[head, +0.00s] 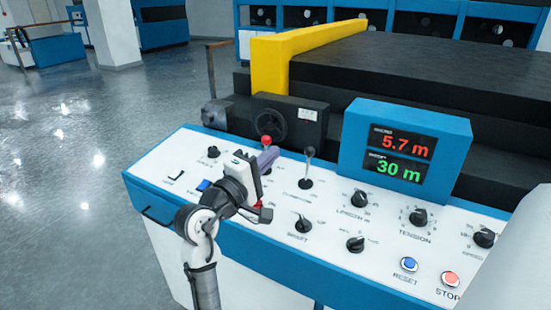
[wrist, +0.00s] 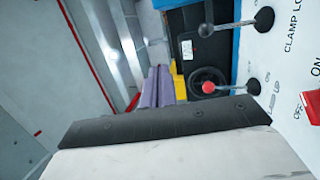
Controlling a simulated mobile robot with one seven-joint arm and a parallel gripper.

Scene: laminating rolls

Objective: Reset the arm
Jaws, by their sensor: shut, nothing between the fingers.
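My arm reaches up from the bottom of the head view, and its end is above the left part of the white control panel (head: 330,240). My gripper (head: 270,155) has purple fingers, which are shut and empty. In the wrist view the paired fingers of my gripper (wrist: 158,84) lie together left of a red-knobbed lever (wrist: 208,87). In the head view that red knob (head: 266,140) shows just behind the fingers, and its lower part is hidden. I cannot tell whether the fingers touch it.
A black-knobbed lever (head: 308,165) stands right of my gripper. Several dials, a blue reset button (head: 409,264) and a red stop button (head: 450,279) are farther right. A display (head: 405,150) reads 5.7 m and 30 m. A handwheel (head: 270,123) is behind. Open floor (head: 60,180) lies left.

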